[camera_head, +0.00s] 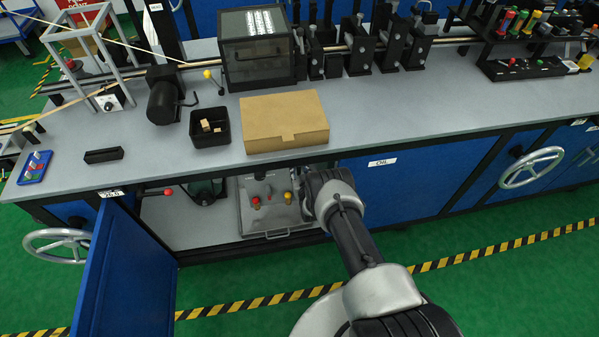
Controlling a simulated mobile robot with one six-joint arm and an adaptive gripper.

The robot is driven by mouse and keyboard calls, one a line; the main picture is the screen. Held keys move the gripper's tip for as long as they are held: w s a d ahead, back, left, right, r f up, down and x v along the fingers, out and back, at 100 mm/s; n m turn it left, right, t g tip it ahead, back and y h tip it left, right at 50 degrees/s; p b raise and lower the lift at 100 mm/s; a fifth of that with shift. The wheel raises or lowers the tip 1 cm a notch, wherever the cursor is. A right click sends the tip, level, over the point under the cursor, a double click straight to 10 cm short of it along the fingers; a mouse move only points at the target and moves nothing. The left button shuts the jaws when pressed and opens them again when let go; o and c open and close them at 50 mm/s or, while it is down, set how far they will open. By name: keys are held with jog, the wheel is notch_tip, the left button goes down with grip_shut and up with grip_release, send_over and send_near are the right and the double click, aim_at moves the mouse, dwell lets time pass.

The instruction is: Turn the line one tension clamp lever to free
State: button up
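Inside the open cabinet under the bench is a grey panel (245,218) with red and yellow knobs; one red knob (255,201) and one yellow knob (288,197) stand out. Another red-knobbed lever (167,191) is at the left of the opening. On the bench, a yellow-knobbed lever (208,75) stands beside a black motor (164,96). I cannot read which lever is the line one tension clamp. My gripper (306,193) is at the cabinet opening, just right of the panel knobs. Its fingers are hidden or too dark to make out, and no grip is visible.
A blue cabinet door (125,272) hangs open at the left. A cardboard box (284,121) and a black bin (209,128) sit on the bench above the opening. Handwheels (531,167) project from the front. The green floor has a striped line (260,302).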

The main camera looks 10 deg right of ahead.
grip_shut()
dwell(0.4)
